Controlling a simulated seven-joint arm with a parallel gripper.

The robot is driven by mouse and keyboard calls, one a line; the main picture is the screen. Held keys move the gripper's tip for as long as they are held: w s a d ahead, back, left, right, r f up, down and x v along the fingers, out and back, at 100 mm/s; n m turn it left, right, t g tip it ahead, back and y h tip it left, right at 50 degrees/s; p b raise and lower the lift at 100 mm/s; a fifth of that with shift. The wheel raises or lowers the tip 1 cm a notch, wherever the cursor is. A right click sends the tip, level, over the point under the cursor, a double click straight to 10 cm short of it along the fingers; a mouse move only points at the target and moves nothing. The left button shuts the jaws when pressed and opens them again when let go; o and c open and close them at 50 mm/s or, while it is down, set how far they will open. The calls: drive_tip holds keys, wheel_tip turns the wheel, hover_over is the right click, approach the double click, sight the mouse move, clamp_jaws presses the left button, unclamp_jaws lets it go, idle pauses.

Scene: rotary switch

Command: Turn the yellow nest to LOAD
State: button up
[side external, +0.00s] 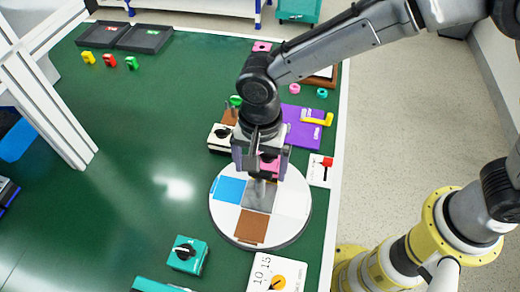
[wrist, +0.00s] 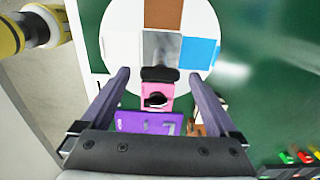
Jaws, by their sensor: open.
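A round white turntable (side external: 228,221) lies on the green bench; its rim also shows in the wrist view (wrist: 205,20). It carries a blue square (side external: 229,190), a brown square (side external: 251,227), a grey middle (side external: 258,197) and a pink piece (side external: 270,167). The side opposite the blue square looks whitish; no clearly yellow nest shows. No LOAD mark is readable. My gripper (side external: 260,165) is open above the turntable's far part. In the wrist view its fingers (wrist: 160,80) stand wide apart, with a black bar (wrist: 159,74) and the pink piece (wrist: 158,90) seen between them; contact cannot be told.
A white plate with a red lever (side external: 322,171) stands right of the turntable. A purple block (side external: 302,130) with a yellow handle (side external: 317,119) and a cream box (side external: 220,139) lie behind. A teal knob box (side external: 187,254) and a white dial plate (side external: 265,273) are nearer.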

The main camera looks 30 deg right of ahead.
wheel_tip(320, 180, up, 14)
drive_tip(key=shift+f, duration=0.2)
drive_tip(key=shift+w+d, duration=0.1)
idle(0.4)
drive_tip(key=d+r+m+t, duration=0.1)
drive_tip(key=d+r, duration=0.2)
drive_tip(key=d, duration=0.4)
drive_tip(key=s+d+r+m+t+y, duration=0.1)
drive_tip(key=d+r, duration=0.3)
drive_tip(key=d, duration=0.2)
drive_tip(key=d+r+m+t, duration=0.1)
drive_tip(key=d+r, duration=0.2)
drive_tip(key=d, duration=0.4)
drive_tip(key=s+d+f+n+t, duration=0.1)
drive_tip(key=s+d+n+t, duration=0.15)
drive_tip(key=s+d, duration=0.6)
drive_tip(key=s+d+f+n+h, duration=0.1)
drive_tip(key=s+d+f+n, duration=0.1)
drive_tip(key=s+f+n, duration=0.3)
wheel_tip(320, 180, down, 2)
drive_tip(key=n, duration=0.4)
drive_tip(key=shift+s+d+n, duration=0.2)
drive_tip(key=shift+n, duration=0.15)
